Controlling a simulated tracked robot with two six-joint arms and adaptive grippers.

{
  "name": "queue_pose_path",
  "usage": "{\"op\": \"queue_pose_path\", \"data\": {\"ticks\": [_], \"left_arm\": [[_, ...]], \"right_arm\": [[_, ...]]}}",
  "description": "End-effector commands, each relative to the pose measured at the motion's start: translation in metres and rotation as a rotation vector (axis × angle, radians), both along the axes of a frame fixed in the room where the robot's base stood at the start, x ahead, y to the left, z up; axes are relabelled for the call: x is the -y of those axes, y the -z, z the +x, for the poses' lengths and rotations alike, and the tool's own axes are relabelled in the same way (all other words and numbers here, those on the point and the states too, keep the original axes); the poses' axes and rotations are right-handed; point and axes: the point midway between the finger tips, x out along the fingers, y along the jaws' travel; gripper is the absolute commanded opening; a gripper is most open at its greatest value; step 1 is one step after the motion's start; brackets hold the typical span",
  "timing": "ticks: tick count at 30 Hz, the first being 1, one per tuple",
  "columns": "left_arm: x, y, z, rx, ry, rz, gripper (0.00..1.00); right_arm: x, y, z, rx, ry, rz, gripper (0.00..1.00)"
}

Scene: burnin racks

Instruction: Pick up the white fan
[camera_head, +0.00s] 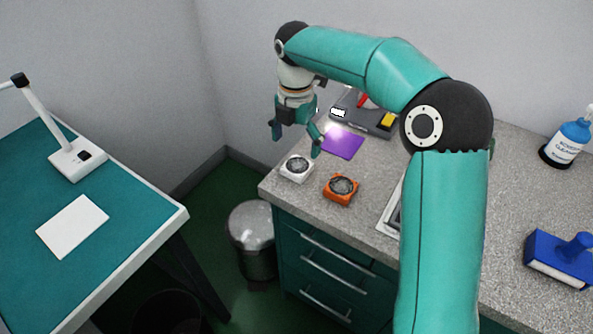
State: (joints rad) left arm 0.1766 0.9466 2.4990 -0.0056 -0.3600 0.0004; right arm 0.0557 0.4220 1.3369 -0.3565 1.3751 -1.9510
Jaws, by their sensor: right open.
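The white fan (297,168), a small square unit with a dark round grille, lies on the speckled grey counter near its left front corner. My right gripper (296,143) is open and empty, pointing down above and just behind the white fan. One finger hangs at the left and the other comes down close to the fan's right rear side; I cannot tell whether it touches. An orange fan (340,189) of like shape lies to the right of the white one, apart from it. My left gripper is not in view.
A purple sheet (342,142) and a dark tray (350,112) with red and yellow items lie behind the fans. A blue bottle (568,138) and a blue block-shaped tool (560,258) stand at the right. A teal table (130,215) is at the left, with a bin (252,230) between.

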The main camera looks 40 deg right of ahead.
Motion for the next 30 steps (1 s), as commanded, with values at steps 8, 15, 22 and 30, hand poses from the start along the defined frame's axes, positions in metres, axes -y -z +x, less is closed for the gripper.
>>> {"op": "queue_pose_path", "data": {"ticks": [8, 15, 22, 30], "left_arm": [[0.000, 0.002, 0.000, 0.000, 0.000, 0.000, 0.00], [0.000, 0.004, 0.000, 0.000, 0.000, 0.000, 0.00], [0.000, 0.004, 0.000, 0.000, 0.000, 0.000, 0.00], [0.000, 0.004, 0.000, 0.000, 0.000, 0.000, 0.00]], "right_arm": [[0.000, 0.019, -0.001, -0.002, 0.000, 0.000, 0.92], [0.001, 0.053, -0.004, -0.004, -0.001, -0.001, 0.92], [0.000, 0.065, -0.004, 0.000, -0.001, 0.000, 0.92], [0.000, 0.065, -0.003, 0.000, -0.001, 0.000, 0.72]]}}
